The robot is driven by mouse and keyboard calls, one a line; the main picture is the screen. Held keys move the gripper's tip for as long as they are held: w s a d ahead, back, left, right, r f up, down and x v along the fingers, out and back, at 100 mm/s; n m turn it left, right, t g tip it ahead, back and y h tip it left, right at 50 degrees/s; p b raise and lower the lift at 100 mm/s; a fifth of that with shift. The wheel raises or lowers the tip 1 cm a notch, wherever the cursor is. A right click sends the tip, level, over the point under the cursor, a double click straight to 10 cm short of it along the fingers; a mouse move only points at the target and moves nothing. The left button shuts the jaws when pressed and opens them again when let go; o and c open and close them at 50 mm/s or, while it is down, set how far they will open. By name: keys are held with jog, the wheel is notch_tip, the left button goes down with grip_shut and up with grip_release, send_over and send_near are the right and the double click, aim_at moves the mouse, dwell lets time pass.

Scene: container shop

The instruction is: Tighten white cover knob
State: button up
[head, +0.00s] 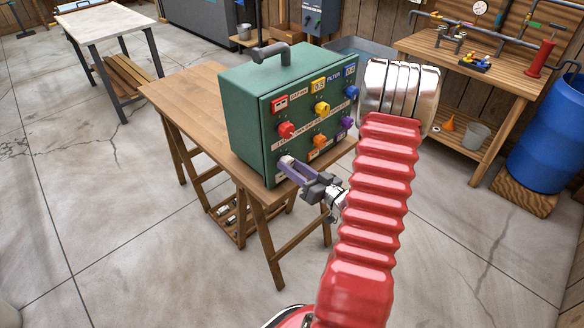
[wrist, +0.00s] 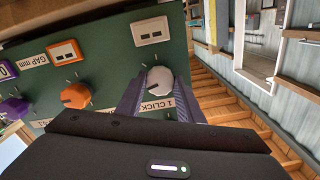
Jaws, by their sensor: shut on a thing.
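The white cover knob (wrist: 160,79) sits on the front panel of the green box (head: 243,128), above a label reading "1 CLICK" in the wrist view. My gripper (wrist: 160,92) is at the panel with one finger on each side of the white knob, shut on it. In the head view my gripper (head: 291,168) reaches the lower left corner of the box's front, and its fingers hide the white knob there. A white display plate (wrist: 150,31) is on the panel beyond the knob in the wrist view.
An orange knob (wrist: 76,95) and a purple knob (wrist: 14,108) are beside the white one. Red (head: 286,130), yellow (head: 322,109) and blue (head: 352,92) knobs are higher up. The box stands on a wooden table (head: 190,95). Open floor lies in front.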

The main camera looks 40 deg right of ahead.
jog(key=shift+m, duration=1.3)
jog(key=o, duration=1.1)
jog(key=shift+s, duration=0.1)
jog(key=shift+s+d, duration=0.2)
jog(key=shift+s, duration=6.6)
jog(key=shift+f, duration=0.1)
